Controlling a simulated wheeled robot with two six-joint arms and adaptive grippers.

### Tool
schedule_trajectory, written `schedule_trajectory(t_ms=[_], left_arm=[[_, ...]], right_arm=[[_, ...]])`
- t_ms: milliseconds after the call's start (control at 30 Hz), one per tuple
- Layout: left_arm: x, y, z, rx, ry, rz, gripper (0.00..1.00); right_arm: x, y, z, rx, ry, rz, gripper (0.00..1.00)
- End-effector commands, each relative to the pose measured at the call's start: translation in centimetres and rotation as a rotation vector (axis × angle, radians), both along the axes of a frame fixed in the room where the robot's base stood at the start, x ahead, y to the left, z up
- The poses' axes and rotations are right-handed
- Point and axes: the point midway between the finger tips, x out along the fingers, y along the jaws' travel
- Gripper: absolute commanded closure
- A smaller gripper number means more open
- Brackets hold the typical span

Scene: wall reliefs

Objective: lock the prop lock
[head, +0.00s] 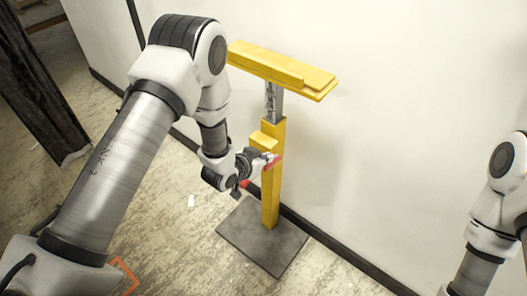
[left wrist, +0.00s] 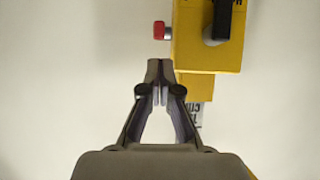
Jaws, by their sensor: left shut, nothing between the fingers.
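The yellow prop (head: 271,200) stands upright on a dark base plate, with a grey inner post (head: 273,103) rising from its tube to a yellow top bar (head: 290,70). My left gripper (head: 264,160) is beside the upper tube. Red parts show close to its fingers, partly hidden. In the left wrist view, the yellow lock block (left wrist: 208,55) has a red knob (left wrist: 159,31) on a short grey pin at its left side and a black part in an opening. My shut, empty left fingers (left wrist: 158,66) point toward the knob, with a visible gap. My right gripper is out of view.
A pale wall (head: 400,110) with a dark skirting stands close behind the prop. The square base plate (head: 262,238) rests on the worn floor. A dark upright object (head: 35,75) stands at the far left. Floor around the base is mostly clear.

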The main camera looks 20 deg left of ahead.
Motion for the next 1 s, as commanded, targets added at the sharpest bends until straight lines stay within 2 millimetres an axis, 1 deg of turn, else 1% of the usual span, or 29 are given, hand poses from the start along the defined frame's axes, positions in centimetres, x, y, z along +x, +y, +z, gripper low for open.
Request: schedule_trajectory(t_ms=[33,100,433,567,633,900,1000], left_arm=[[-0.2,0.1,-0.4,0.0,0.002,0.001,1.0],[-0.2,0.1,-0.7,0.0,0.001,0.001,1.0],[-0.3,0.1,-1.0,0.0,0.0,0.0,1.0],[-0.9,0.3,-2.5,0.001,0.003,0.0,1.0],[-1.1,0.4,-2.9,0.002,0.003,-0.001,1.0],[-1.5,0.4,-3.3,0.003,0.015,-0.001,1.0],[-1.5,0.4,-3.1,0.003,0.016,-0.001,1.0]], right_arm=[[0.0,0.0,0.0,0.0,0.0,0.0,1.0],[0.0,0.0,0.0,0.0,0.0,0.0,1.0],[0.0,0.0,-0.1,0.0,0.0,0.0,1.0],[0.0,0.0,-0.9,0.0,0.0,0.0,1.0],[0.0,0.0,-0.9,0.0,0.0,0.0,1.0],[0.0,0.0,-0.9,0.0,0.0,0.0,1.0],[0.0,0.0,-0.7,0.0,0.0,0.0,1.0]])
